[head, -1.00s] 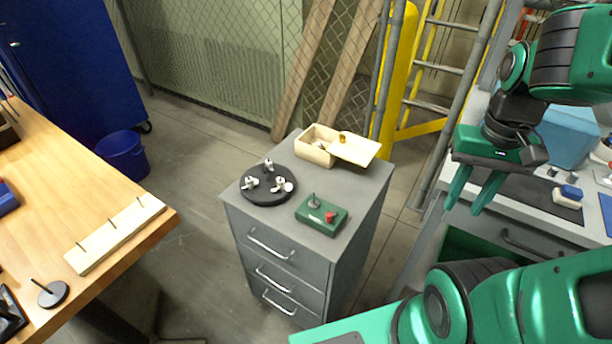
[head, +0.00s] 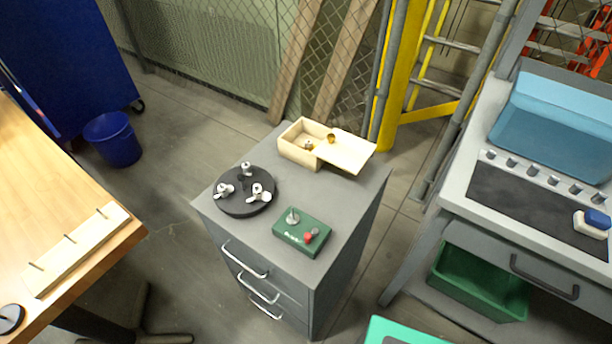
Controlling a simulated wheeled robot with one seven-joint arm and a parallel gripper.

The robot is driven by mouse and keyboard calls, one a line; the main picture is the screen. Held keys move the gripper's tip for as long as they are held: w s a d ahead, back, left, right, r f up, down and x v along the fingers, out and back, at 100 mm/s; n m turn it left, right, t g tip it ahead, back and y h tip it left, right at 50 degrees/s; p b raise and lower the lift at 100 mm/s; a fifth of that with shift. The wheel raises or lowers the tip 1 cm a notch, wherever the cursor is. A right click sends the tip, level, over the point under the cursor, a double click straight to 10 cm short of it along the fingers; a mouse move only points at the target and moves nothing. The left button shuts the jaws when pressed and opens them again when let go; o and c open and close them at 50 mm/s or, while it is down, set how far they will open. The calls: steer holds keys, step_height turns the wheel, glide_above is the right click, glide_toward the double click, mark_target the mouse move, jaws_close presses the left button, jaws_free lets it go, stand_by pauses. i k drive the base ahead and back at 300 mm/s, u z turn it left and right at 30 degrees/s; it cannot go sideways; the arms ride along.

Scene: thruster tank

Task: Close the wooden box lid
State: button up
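The wooden box (head: 297,157) stands at the back of the grey drawer cabinet's top in the head view. Its flat lid (head: 349,153) is slid out to the right, leaving the left part of the box open. The lid has a small brass knob (head: 331,138) near its left end. A small metallic item (head: 309,145) shows inside the open part. My gripper is outside the head view now, so its fingers cannot be seen.
The grey cabinet top (head: 262,231) also holds a black disc with white-handled parts (head: 245,192) and a green control box with a joystick and red button (head: 301,231). A wooden workbench (head: 60,185) is left; a grey bench (head: 460,170) is right.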

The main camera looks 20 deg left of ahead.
mark_target(344, 150)
steer(key=z, duration=1.45)
steer(key=k, duration=2.5)
steer(key=u, duration=1.55)
steer(key=i, duration=1)
